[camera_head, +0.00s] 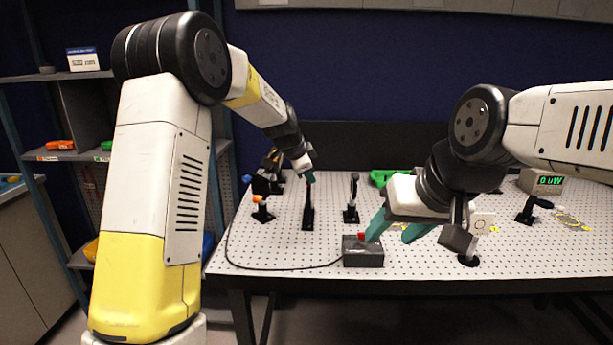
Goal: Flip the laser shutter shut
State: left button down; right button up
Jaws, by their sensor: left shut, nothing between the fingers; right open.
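I cannot tell for certain which part is the laser shutter. A slim dark post mount (307,212) stands upright on the perforated optical table (300,250), and my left gripper (310,179) is at its top, fingers shut and small in view. I cannot tell whether they touch it. A second dark post mount (351,205) stands to its right. My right gripper (396,233) is open, its teal fingers low over the table. One finger is near the red part on top of a dark box (362,256); contact is unclear.
A meter (542,183) at the back right displays 0 uW in green. A small mount with an orange top (262,209) stands left, and a green tray (381,177) lies behind. A black cable (270,268) curves along the table to the box. Shelves (60,155) stand left.

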pick_arm(q)
jog(key=v, duration=1)
jog(key=s+a+n, duration=0.4)
jog(key=s, duration=0.7)
jog(key=s+a+n+y, duration=0.1)
jog(key=s+a+n, duration=0.3)
jog(key=s, duration=0.8)
jog(key=s+a+n, duration=0.4)
jog(key=s+n, duration=0.2)
jog(key=s, duration=0.5)
jog(key=shift+s+f, duration=0.2)
jog(key=shift+f, duration=0.05)
jog(key=shift+a, duration=0.15)
